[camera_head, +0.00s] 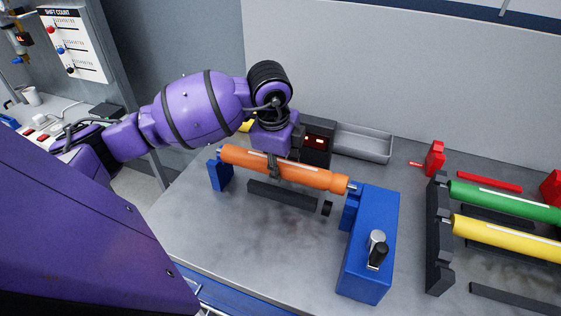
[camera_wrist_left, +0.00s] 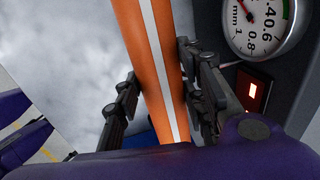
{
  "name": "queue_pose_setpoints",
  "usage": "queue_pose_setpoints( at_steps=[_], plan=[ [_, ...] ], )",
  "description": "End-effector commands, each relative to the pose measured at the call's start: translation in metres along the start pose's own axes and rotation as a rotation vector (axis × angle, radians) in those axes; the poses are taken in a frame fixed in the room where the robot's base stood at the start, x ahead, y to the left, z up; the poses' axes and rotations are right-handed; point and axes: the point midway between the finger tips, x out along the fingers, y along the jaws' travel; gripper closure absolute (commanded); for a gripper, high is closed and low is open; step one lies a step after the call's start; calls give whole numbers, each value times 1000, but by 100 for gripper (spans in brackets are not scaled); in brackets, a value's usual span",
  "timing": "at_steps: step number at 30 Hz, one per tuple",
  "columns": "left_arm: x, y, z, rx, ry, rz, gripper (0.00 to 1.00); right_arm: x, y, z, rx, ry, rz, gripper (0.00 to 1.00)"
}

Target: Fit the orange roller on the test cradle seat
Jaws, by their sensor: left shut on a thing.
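The orange roller (camera_head: 310,177) lies level over the test cradle, with its left end at the small blue post (camera_head: 220,175) and its right end at the big blue block (camera_head: 370,245). I cannot tell whether its ends rest in the seats. My left gripper (camera_head: 273,166) comes down from above and is shut around the roller left of its middle. In the left wrist view, the orange roller (camera_wrist_left: 158,70) with its white stripe runs between the two dark fingers (camera_wrist_left: 160,100). My right gripper is not in view.
A dark gauge box (camera_head: 317,142) stands just behind the roller; its dial (camera_wrist_left: 262,25) shows close by the fingers. A grey tray (camera_head: 363,143) is behind. At right, a green roller (camera_head: 505,201) and a yellow roller (camera_head: 505,240) sit in a dark rack (camera_head: 438,240). A black bar (camera_head: 283,195) lies below the roller.

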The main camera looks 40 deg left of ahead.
Motion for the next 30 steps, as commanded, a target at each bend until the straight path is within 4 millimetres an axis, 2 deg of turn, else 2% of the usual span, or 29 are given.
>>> queue_pose_setpoints(
  at_steps=[24, 30],
  plan=[
    [30, 6, 0, 0, 1, -2, 100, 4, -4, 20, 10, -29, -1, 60],
    [33, 6, 0, 0, 1, -4, 100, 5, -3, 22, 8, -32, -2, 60]
  ],
)
